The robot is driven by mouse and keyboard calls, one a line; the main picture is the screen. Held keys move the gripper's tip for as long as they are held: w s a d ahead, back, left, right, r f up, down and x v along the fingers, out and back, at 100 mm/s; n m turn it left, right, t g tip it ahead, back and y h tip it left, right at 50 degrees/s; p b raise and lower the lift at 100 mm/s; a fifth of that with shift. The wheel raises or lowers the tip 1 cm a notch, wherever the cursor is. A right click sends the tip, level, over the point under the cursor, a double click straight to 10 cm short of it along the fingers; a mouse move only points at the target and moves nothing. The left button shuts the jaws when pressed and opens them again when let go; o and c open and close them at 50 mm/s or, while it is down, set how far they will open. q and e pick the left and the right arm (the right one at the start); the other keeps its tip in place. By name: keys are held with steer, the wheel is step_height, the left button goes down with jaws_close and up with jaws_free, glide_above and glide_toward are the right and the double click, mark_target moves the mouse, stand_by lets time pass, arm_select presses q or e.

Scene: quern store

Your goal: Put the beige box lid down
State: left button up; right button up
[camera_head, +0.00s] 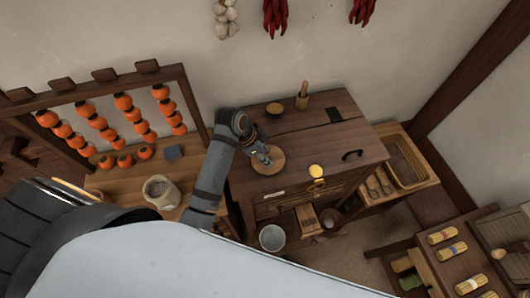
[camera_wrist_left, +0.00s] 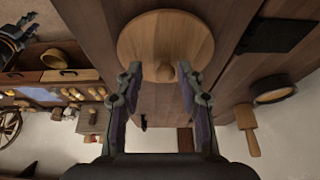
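The round light-brown wooden lid (camera_head: 276,162) appears to lie flat on the dark wooden cabinet top. My left gripper (camera_head: 262,153) is over the lid in the head view. In the left wrist view its two fingers (camera_wrist_left: 158,80) stand apart on either side of the knob, with a visible gap to each side. No separate beige box can be told apart.
The cabinet top (camera_head: 330,135) holds a small bowl (camera_head: 275,108) and an upright wooden-handled tool (camera_head: 302,94) behind the lid. A rack of orange fruit (camera_head: 123,102) and a stone pot (camera_head: 161,191) are left. Bare top lies right of the lid.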

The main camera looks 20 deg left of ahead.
mark_target(267, 155)
arm_select(q)
steer(key=shift+w+d, duration=0.1)
steer(key=shift+w, duration=0.15)
steer(key=b+v, duration=0.1)
steer(key=v, duration=1.1)
steer(key=shift+b, duration=0.45)
arm_select(e)
steer(key=shift+s+a+f, duration=0.1)
steer(key=shift+s+f, duration=0.3)
steer(key=shift+f, duration=0.15)
steer(key=shift+s+a+f, duration=0.1)
steer(key=shift+s+f, duration=0.25)
steer(key=shift+f, duration=0.2)
steer(key=shift+w+d, duration=0.1)
steer(key=shift+w, duration=0.15)
